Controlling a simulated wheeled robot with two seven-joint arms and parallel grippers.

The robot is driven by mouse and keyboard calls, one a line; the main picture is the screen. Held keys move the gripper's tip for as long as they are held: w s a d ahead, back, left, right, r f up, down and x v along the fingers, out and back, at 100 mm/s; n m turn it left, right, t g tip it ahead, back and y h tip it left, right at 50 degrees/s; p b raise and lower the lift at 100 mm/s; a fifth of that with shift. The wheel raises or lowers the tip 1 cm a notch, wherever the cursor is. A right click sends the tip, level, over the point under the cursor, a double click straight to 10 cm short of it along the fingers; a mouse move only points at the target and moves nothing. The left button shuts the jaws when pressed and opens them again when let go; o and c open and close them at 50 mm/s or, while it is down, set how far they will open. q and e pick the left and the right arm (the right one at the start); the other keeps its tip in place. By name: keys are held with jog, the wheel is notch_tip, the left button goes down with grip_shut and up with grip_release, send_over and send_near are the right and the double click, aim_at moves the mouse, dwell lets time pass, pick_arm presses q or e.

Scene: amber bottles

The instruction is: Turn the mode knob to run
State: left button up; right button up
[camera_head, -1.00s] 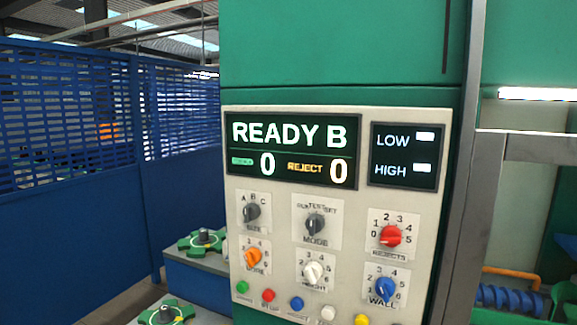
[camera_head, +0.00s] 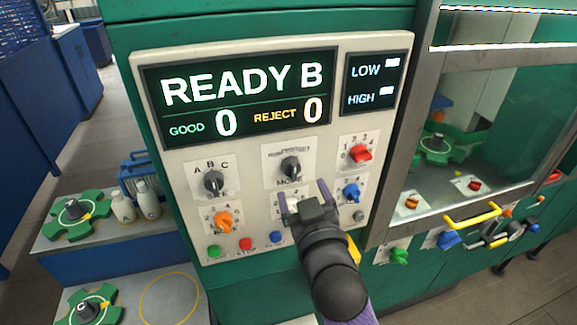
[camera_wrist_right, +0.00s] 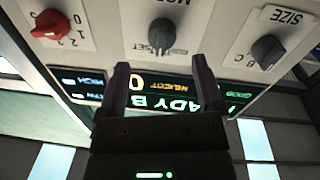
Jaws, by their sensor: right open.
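The dark grey mode knob (camera_head: 290,168) sits on a white label plate in the upper middle of the control panel (camera_head: 240,160), below the display. It also shows in the right wrist view (camera_wrist_right: 163,33), ahead of the fingers. My right gripper (camera_head: 302,192) is open and empty in front of the panel, just below the mode knob and apart from it. Its two fingers also show in the right wrist view (camera_wrist_right: 158,80), pointing towards the panel. The gripper hides the white knob below the mode knob. My left gripper is not in view.
The display (camera_head: 240,95) reads READY B, with GOOD 0 and REJECT 0. The size knob (camera_head: 213,182), red rejects knob (camera_head: 361,153), orange knob (camera_head: 223,222) and blue knob (camera_head: 351,192) surround the mode knob. Several push buttons line the panel's lower edge. A windowed enclosure (camera_head: 470,130) stands right.

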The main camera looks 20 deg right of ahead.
aim_at(294, 175)
jog(key=w, duration=0.5)
jog(key=shift+a, duration=0.1)
jog(key=shift+w, duration=0.25)
grip_shut()
